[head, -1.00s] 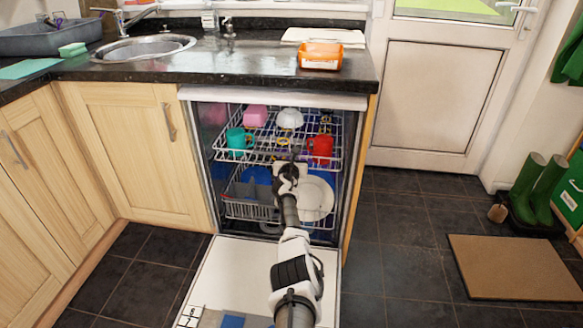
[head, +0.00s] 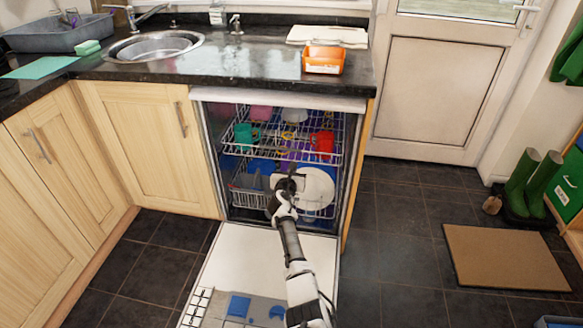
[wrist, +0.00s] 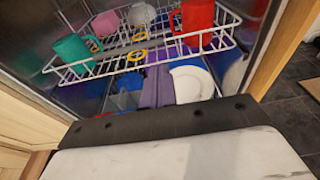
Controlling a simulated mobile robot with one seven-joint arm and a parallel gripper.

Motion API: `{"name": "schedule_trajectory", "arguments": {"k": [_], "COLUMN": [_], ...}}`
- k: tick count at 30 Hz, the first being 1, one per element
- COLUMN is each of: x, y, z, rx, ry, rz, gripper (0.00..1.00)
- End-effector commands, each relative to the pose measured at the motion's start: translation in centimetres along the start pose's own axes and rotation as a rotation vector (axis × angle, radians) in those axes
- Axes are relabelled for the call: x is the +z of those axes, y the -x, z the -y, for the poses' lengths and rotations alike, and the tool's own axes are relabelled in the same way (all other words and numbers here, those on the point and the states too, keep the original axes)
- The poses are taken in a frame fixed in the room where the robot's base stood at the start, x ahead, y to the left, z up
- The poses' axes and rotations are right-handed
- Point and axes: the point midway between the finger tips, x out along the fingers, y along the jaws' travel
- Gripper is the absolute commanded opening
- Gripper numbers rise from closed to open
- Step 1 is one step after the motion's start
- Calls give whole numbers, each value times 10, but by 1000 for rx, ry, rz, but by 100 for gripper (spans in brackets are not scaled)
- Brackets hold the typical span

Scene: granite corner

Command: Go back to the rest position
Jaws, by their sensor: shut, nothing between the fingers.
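My gripper (head: 287,183) is shut and empty in the head view, in front of the open dishwasher's racks. My forearm reaches up to it from the bottom, over the lowered dishwasher door (head: 250,258). The upper rack (head: 257,152) holds a teal mug (head: 246,135), a red mug (head: 322,144), a pink cup (head: 261,112) and a white bowl (head: 294,114). A white plate (head: 317,188) stands in the lower part, right of my gripper. In the wrist view the upper rack (wrist: 135,66) lies ahead; the fingertips cannot be made out there.
The worktop (head: 250,68) with a sink (head: 154,46) and an orange container (head: 323,60) overhangs the dishwasher. Wooden cupboards (head: 140,135) stand at left. Dark floor (head: 395,250) is clear at right, up to a brown mat (head: 503,257) and green boots (head: 533,184).

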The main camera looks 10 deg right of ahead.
Motion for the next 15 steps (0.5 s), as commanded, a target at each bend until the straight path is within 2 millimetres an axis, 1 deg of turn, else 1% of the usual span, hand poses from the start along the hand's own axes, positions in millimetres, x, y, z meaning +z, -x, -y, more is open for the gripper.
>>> {"name": "schedule_trajectory", "arguments": {"k": [1, 4, 11, 14, 15], "x": [1, 0, 0, 10, 18], "y": [6, 12, 17, 22, 25], "z": [1, 0, -2, -19, -32], "rx": [0, 0, 3, 35, 60], "ry": [-1, 0, -3, -42, -76], "rz": [-1, -1, 1, 18, 31], "gripper": [0, 0, 0, 0, 0]}}
